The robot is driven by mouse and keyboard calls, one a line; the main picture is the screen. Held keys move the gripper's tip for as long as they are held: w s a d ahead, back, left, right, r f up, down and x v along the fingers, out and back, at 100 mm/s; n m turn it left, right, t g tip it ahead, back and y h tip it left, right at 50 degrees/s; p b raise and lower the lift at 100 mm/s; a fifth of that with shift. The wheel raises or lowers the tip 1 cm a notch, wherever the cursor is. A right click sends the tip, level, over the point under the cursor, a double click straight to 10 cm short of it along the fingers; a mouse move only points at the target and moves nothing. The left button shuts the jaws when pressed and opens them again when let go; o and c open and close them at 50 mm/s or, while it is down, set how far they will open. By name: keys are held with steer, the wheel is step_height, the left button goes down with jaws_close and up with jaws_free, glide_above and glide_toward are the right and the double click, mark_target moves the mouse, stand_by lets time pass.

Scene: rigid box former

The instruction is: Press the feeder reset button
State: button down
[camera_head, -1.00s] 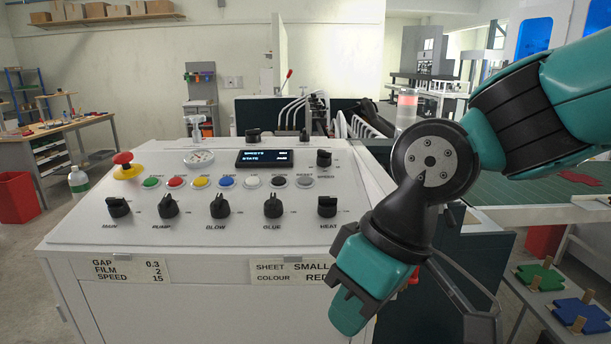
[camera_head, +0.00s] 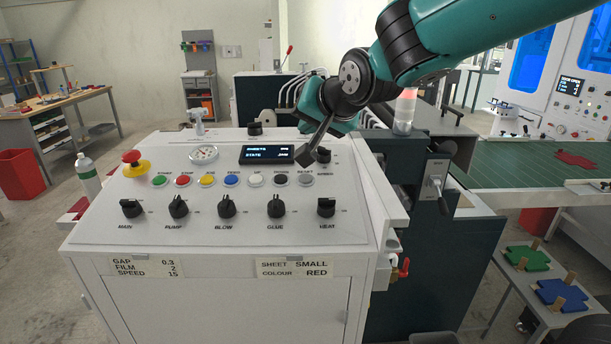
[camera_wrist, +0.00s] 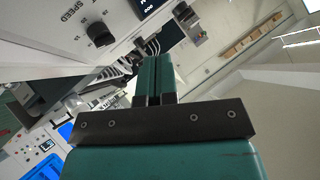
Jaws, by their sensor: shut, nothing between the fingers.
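The feeder control panel (camera_head: 100,222) fills the middle of the head view. A row of coloured round buttons crosses it. The grey button (camera_head: 305,180) at the right end has a small label that seems to read RESET; nothing covers it. My gripper shows in the wrist view (camera_wrist: 155,75), with its two teal fingers together and nothing between them. The gripper is apart from the grey button, which is not visible in the wrist view.
A lit display (camera_head: 265,154) and the speed knob (camera_head: 323,156) lie close to my wrist. A red and yellow emergency stop (camera_head: 132,162) is at the left. Black knobs line the panel's front. A lamp post (camera_head: 405,110) stands behind on the right.

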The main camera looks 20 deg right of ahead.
steer(key=b, duration=0.5)
glide_above(308, 180)
step_height(308, 180, down, 8)
steer(key=shift+s+r, duration=0.15)
steer(key=shift+r, duration=0.1)
steer(key=shift+w+f+b, duration=0.2)
steer(key=shift+f+b, duration=0.25)
steer(key=shift+f, duration=0.1)
steer(key=shift+f, duration=0.1)
stand_by(1.1)
steer(key=shift+w+d+f+b, duration=0.1)
steer(key=shift+f+b, duration=0.2)
steer(key=shift+b, duration=0.2)
steer(key=shift+f+b, duration=0.4)
steer(key=shift+f, duration=0.05)
stand_by(0.5)
steer(key=shift+r, duration=0.1)
steer(key=shift+r+p, duration=0.5)
steer(key=shift+r, duration=0.25)
